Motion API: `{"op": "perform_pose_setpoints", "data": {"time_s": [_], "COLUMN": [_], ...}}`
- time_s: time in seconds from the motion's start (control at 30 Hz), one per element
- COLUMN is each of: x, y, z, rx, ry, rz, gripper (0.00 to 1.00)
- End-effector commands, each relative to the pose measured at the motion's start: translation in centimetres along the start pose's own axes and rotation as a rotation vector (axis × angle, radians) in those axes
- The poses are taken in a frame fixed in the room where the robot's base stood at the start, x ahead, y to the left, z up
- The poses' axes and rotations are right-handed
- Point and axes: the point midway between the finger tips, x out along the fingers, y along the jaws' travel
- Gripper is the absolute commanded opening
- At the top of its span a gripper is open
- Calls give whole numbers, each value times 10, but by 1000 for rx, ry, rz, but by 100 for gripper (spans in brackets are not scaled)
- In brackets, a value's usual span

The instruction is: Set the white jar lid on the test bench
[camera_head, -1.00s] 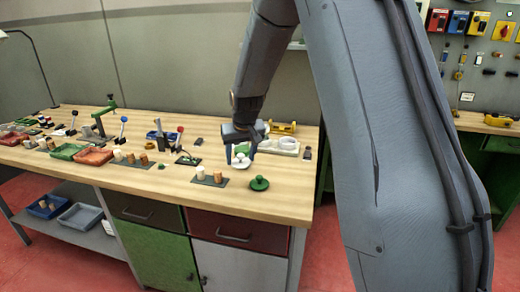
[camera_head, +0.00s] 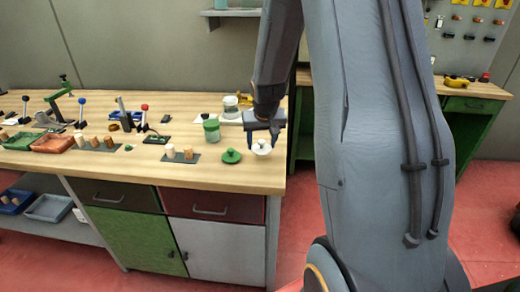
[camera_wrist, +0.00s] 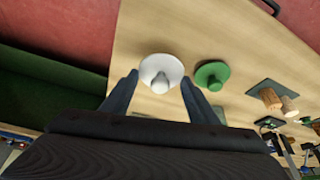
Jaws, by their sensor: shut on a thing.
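The white jar lid (camera_head: 262,149) is a round disc with a knob on top. It also shows in the wrist view (camera_wrist: 161,70), between my fingertips. My gripper (camera_head: 262,138) is shut on it, with one finger on each side of the knob in the wrist view (camera_wrist: 160,83). The lid is upright and low over the right end of a wooden-topped bench (camera_head: 200,180). I cannot tell whether it touches the top. A second bench (camera_head: 466,89) with a green front stands behind at the right. No label shows which is the test bench.
A green lid (camera_head: 231,156) lies close to the left of the white lid. A green jar (camera_head: 211,131), a white jar (camera_head: 231,107) and a dark strip with corks (camera_head: 180,155) stand nearby. The bench's right and front edges are close.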

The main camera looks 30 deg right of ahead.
Motion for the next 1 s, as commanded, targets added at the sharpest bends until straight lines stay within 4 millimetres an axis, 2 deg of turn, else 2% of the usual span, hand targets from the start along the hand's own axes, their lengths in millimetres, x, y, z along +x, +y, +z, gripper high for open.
{"op": "perform_pose_setpoints", "data": {"time_s": [0.3,0.7,0.73,0.83,1.0], "x": [36,41,41,40,40], "y": [0,0,0,0,0], "z": [15,17,17,16,16], "rx": [-1,-1,-1,-1,-1], "ry": [-3,0,0,0,0], "rz": [0,-1,-1,-1,-1], "gripper": [33,33,56,73,73]}}
